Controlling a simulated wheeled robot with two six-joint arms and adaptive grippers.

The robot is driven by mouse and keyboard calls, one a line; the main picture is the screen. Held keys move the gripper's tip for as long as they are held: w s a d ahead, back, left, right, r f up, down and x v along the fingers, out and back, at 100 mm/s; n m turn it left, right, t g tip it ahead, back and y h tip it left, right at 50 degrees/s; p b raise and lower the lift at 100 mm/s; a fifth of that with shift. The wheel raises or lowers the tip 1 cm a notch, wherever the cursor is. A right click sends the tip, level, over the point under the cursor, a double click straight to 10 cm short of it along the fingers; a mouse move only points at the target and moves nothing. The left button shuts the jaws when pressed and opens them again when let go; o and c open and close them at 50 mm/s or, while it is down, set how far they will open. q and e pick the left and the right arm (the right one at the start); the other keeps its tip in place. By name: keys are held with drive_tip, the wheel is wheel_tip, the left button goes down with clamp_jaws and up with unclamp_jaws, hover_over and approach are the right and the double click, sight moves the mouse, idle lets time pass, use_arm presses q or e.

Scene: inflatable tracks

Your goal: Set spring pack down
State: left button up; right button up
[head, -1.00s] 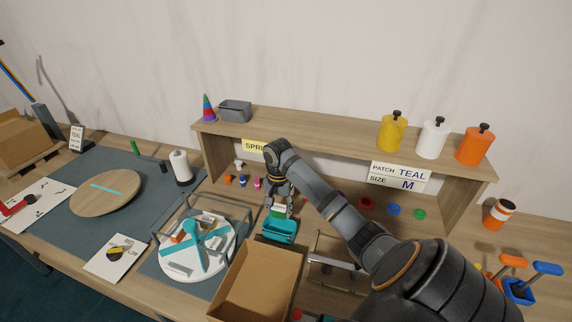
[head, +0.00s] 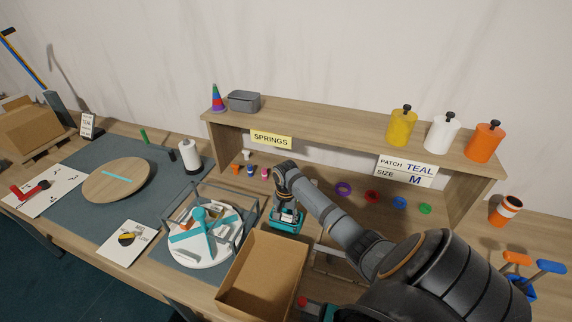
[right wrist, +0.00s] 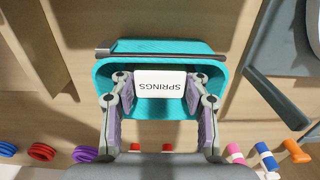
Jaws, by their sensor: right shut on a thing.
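The spring pack is a teal open tray (head: 287,227) with a white block labelled SPRINGS (right wrist: 160,83). It is on or just above the wooden bench, below the shelf front; contact underneath is hidden. My right gripper (head: 287,214) reaches down into it from above. In the right wrist view, its two fingers (right wrist: 160,90) are shut on the white block from both sides, with the teal tray (right wrist: 150,50) around them. The tray looks level. My left gripper is not in view.
A cardboard box (head: 262,275) stands close in front of the pack. A white round turntable with a teal cross (head: 203,238) and a wire frame is to the left. The shelf (head: 330,125) with a SPRINGS sign (head: 271,140) is behind. Coloured rings and spools lie beneath it.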

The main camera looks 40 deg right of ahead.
sight(286, 217)
drive_tip(key=o, duration=0.9)
drive_tip(key=shift+f, duration=0.1)
drive_tip(key=shift+c, duration=0.2)
wheel_tip(286, 217, up, 12)
drive_tip(key=b, duration=0.1)
drive_tip(key=shift+r+b, duration=0.2)
drive_tip(key=shift+b, duration=0.2)
